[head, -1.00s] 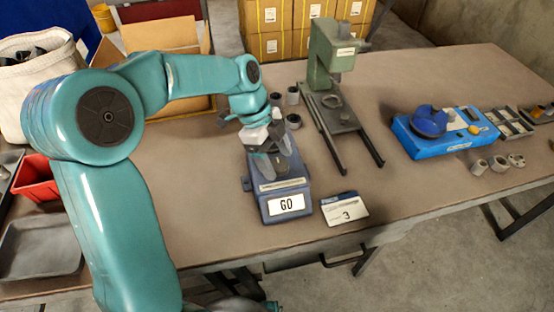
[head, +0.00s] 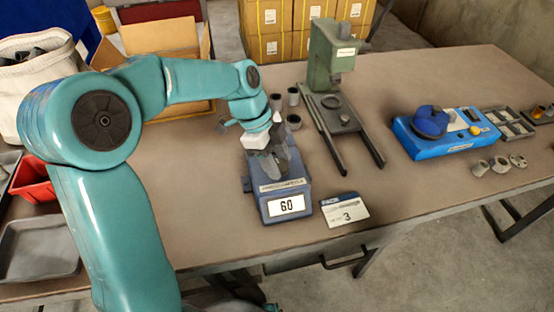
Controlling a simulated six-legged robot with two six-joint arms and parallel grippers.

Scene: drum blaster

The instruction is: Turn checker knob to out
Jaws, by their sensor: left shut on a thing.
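The checker is a blue-grey box (head: 288,190) on the workbench, with a white plate on its front that reads GO. My left gripper (head: 276,170) comes down from above onto the top of the checker. It is shut on the checker's knob, which is mostly hidden behind the fingers and the wrist. I cannot read which way the knob points. My right gripper is not in view.
A blue fixture (head: 440,135) is at the right. A red bin (head: 34,180) and grey tray (head: 40,247) are at the left.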

